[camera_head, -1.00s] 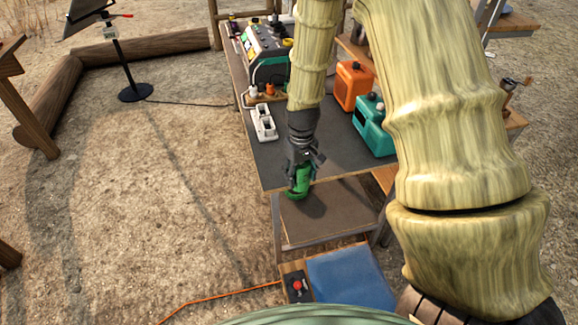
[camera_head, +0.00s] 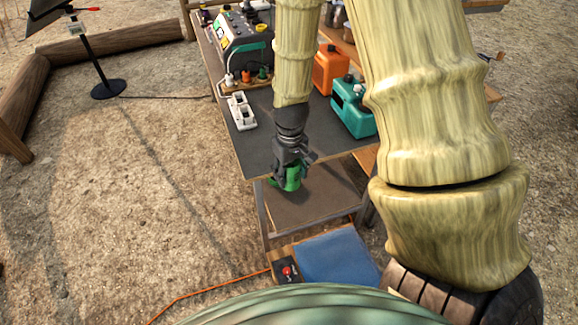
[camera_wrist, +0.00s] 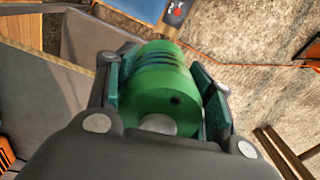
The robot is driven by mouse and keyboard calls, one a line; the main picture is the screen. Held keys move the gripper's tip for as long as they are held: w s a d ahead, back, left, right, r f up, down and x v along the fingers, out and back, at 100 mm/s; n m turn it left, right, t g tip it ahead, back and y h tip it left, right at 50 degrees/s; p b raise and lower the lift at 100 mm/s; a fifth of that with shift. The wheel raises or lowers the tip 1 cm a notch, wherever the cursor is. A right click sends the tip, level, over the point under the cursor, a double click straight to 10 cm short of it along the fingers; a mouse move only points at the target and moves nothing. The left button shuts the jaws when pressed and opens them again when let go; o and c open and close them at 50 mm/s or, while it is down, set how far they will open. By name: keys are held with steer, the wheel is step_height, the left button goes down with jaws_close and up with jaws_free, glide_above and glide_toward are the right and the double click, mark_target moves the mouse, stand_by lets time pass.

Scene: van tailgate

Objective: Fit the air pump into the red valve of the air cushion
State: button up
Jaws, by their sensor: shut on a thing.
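My gripper (camera_head: 291,170) is shut on a green cylindrical air pump (camera_head: 292,181), held in the air near the front edge of the table. In the wrist view the pump (camera_wrist: 160,90) sits between the two finger pads, its ribbed end pointing away. The red valve (camera_head: 287,271) is a small red spot on a dark plate on a wooden block, low at the front, apart from the pump. It is tiny at the top of the wrist view (camera_wrist: 177,11). The blue air cushion (camera_head: 338,256) lies flat right of the block.
The dark table (camera_head: 262,148) holds a power unit (camera_head: 243,36), white sockets (camera_head: 241,110), an orange canister (camera_head: 330,70) and a teal canister (camera_head: 352,108). A lower shelf (camera_head: 312,200) is bare. An orange cable (camera_head: 205,289) runs over the sand.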

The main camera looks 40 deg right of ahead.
steer(key=s+a, duration=0.1)
steer(key=s, duration=0.1)
steer(key=s+a, duration=0.1)
steer(key=s, duration=0.2)
steer(key=shift+s+a+p, duration=0.35)
steer(key=shift+a, duration=0.05)
steer(key=s+a+p, duration=0.3)
steer(key=s+p, duration=0.5)
steer(key=p, duration=0.1)
steer(key=s+a+p, duration=0.4)
steer(key=s+p, duration=0.3)
steer(key=p, duration=0.1)
steer(key=shift+s+a+p, duration=0.25)
steer(key=shift+s+p, duration=0.1)
